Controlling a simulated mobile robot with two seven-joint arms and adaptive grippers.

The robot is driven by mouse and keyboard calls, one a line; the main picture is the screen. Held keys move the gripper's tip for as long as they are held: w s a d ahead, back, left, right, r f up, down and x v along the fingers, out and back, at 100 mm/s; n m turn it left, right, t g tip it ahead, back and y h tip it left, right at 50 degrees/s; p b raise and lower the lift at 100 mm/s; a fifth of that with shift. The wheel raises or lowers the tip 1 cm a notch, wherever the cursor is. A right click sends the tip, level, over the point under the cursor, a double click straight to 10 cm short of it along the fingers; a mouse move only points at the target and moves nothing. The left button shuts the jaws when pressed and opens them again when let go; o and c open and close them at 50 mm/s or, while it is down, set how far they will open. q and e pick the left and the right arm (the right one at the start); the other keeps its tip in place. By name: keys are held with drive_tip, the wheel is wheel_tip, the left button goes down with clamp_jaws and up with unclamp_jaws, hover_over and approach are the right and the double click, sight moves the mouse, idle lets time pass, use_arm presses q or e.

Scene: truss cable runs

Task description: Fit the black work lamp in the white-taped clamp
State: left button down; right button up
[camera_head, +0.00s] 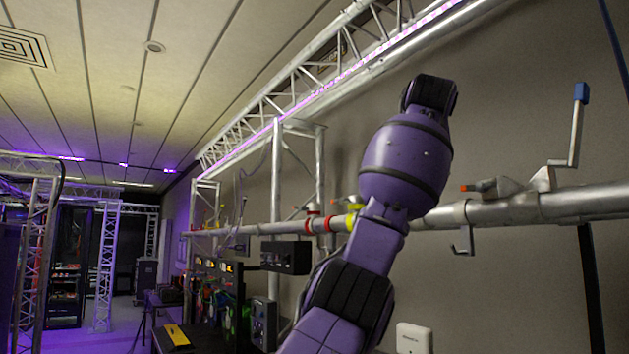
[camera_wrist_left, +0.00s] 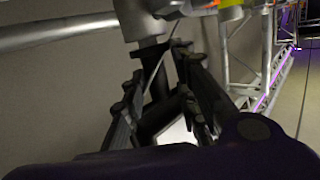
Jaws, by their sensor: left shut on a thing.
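My left gripper (camera_wrist_left: 155,88) shows in the left wrist view, its black fingers shut on a dark thing (camera_wrist_left: 160,115) that looks like the black work lamp. In the head view my purple arm hides the gripper and lamp. No white tape is clear in either view. My right gripper is not in view.
A long metal pipe (camera_head: 550,205) runs along the wall, with red-taped (camera_head: 328,224) and yellow-taped (camera_head: 352,220) fittings. At right are a blue-tipped lever (camera_head: 577,125) and a hook (camera_head: 463,243). A black box (camera_head: 285,257) is below the pipe; equipment stands lower left.

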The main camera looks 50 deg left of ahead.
use_arm(q)
drive_tip(key=shift+f, duration=0.35)
drive_tip(key=c, duration=1.3)
unclamp_jaws()
drive_tip(key=shift+f, duration=0.15)
drive_tip(key=v, duration=1.2)
